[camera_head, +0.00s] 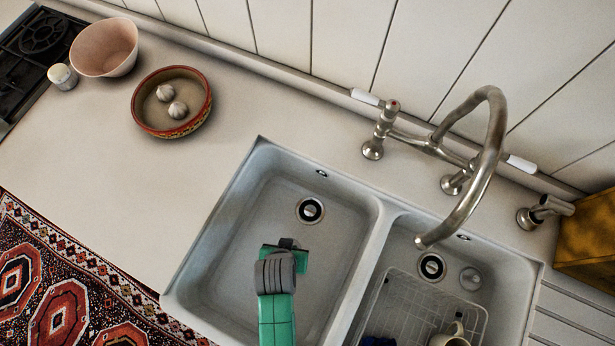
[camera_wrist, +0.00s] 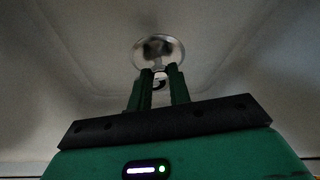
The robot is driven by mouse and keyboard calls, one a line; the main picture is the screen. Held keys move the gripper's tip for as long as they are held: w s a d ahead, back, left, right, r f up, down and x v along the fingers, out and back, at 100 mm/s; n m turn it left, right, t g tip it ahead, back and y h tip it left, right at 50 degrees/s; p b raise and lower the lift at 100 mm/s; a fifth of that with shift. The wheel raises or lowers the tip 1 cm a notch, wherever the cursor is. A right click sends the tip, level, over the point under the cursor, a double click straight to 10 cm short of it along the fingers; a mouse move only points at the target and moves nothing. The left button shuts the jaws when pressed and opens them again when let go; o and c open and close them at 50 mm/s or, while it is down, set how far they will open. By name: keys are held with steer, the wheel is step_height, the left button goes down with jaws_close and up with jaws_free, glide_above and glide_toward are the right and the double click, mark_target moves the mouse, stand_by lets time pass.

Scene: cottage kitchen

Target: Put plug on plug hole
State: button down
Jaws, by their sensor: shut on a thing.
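My gripper (camera_head: 288,243) is low in the left sink basin, seen from above in the head view. In the wrist view my gripper (camera_wrist: 158,78) is shut on the small ring-like handle of the plug (camera_wrist: 158,84), between the fingertips. A shiny round disc with a dark, blurred middle shows just beyond the tips; I cannot tell if it is the plug's face or the drain. In the head view the left plug hole (camera_head: 310,210) is uncovered, just beyond my gripper and slightly right. The held plug is hidden there.
The right basin has its own plug hole (camera_head: 432,267), a grey round disc (camera_head: 470,279) and a wire rack (camera_head: 408,298) with a cup (camera_head: 452,337). A curved tap (camera_head: 492,150) arches over it. A bowl with garlic (camera_head: 140,112) stands on the counter.

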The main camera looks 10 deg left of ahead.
steer(key=s+d, duration=0.1)
steer(key=d, duration=0.2)
steer(key=s+d, duration=0.1)
steer(key=d, duration=0.1)
steer(key=shift+s+r, duration=0.25)
steer(key=shift+s, duration=0.05)
steer(key=w+b, duration=0.1)
steer(key=w, duration=0.4)
steer(key=w+a+f+b, duration=0.1)
steer(key=w, duration=0.4)
steer(key=w+b, duration=0.1)
steer(key=w, duration=0.4)
steer(key=shift+w+a+f, duration=0.25)
steer(key=shift+s+b+x, duration=0.2)
steer(key=shift+b+x, duration=0.2)
steer(key=shift+x, duration=0.45)
steer(key=shift+s+b+x, duration=0.2)
steer(key=shift+b+x, duration=0.2)
steer(key=shift+x, duration=0.45)
steer(key=shift+f, duration=0.15)
steer(key=shift+f, duration=0.2)
steer(key=c, duration=1.3)
jaws_free()
steer(key=p+v, duration=0.3)
steer(key=v, duration=0.9)
steer(key=shift+r+p, duration=0.15)
steer(key=shift+p, duration=0.2)
